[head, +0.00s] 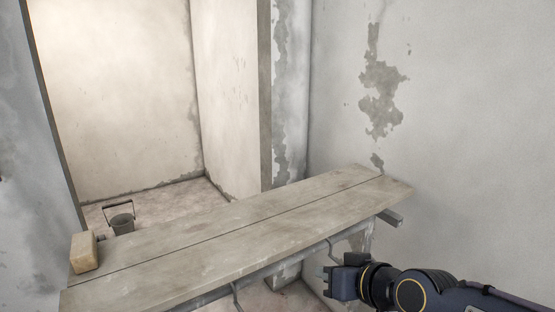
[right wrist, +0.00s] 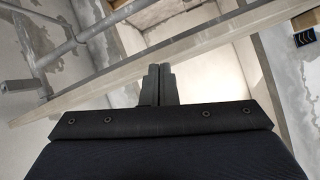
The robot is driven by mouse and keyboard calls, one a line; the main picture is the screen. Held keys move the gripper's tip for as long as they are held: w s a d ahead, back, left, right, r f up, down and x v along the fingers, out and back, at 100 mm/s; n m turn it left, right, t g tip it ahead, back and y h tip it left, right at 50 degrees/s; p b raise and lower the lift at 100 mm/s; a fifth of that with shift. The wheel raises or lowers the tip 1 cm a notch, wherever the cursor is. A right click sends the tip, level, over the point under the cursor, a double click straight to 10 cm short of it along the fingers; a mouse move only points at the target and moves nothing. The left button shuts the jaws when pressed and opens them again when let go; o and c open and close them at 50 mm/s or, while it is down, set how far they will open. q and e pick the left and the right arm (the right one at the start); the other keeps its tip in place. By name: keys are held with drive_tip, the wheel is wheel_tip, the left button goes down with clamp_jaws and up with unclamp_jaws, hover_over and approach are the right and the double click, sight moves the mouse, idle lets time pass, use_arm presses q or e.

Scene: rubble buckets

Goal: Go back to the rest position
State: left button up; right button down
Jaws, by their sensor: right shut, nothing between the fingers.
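My right gripper (head: 332,281) is at the lower right of the head view, in front of the plank table's near edge and apart from it. It is shut and empty. In the right wrist view its two fingers (right wrist: 157,84) stand together with nothing between them. The plank table (head: 225,232) runs across the middle of the head view. My left gripper is not in view.
A tan block (head: 84,253) sits on the table's left end. A dark bucket (head: 121,220) with a raised handle stands on the floor behind it. A bare wall (head: 460,130) rises at the right. The tabletop is otherwise clear.

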drive_tip(key=s+d+f+m+g+h, duration=0.1)
drive_tip(key=s+d+f, duration=0.1)
drive_tip(key=s+d, duration=0.2)
drive_tip(key=s+d+f+m+g+h+p, duration=0.1)
drive_tip(key=s+d+f+m, duration=0.1)
drive_tip(key=s, duration=0.8)
drive_tip(key=s+d+f+m+g+h+p, duration=0.1)
drive_tip(key=s+d+f+g, duration=0.1)
drive_tip(key=s+d, duration=0.3)
drive_tip(key=s, duration=0.2)
drive_tip(key=shift+s+d+f+m, duration=0.35)
drive_tip(key=shift+s+f+m, duration=0.05)
